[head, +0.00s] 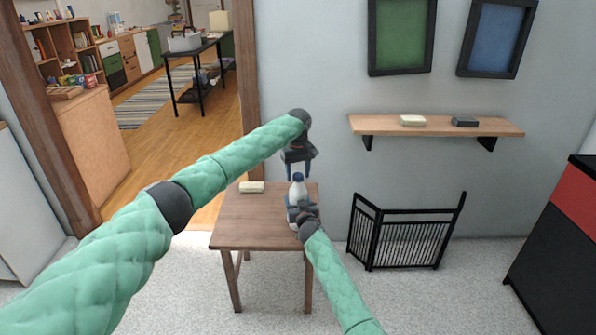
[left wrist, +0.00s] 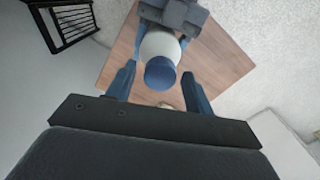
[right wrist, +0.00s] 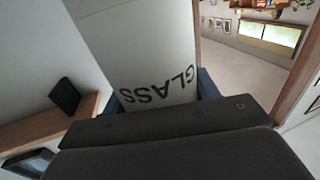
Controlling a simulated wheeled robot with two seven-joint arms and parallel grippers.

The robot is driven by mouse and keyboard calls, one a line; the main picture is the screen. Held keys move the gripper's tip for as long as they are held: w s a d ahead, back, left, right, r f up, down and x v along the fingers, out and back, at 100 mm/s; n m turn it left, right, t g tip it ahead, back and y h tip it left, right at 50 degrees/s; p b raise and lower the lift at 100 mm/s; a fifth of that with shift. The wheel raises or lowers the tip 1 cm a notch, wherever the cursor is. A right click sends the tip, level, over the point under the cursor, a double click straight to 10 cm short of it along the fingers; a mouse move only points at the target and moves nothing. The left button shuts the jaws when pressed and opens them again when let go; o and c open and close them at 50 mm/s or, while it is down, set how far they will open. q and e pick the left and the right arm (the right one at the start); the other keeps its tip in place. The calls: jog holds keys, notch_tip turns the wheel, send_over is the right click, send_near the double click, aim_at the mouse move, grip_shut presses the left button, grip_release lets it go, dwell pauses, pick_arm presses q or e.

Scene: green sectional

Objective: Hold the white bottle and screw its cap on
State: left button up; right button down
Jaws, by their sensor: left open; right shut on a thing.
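The white bottle (head: 297,190) stands upright at the right side of the small wooden table (head: 240,221). A blue cap (left wrist: 160,73) sits on its top; I cannot tell how tight it is. My right gripper (head: 297,213) is shut on the bottle's body, and the bottle's side with "GLASS" lettering (right wrist: 155,70) fills the middle of the right wrist view. My left gripper (head: 299,172) is open and points down just above the cap. In the left wrist view its two fingers (left wrist: 158,88) are on either side of the cap, apart from it.
A pale block (head: 251,187) lies at the table's back left. A wall shelf (head: 440,126) holds a pale block (head: 412,120) and a dark one (head: 465,121). A black folding gate (head: 410,236) stands right of the table. The table's left half is mostly clear.

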pick_arm(q)
jog(key=c, duration=1)
jog(key=m, duration=0.3)
jog(key=shift+f+m, duration=0.1)
jog(key=shift+m, duration=0.3)
jog(key=m, duration=1.4)
jog(key=o, duration=1)
jog(key=shift+o, duration=0.2)
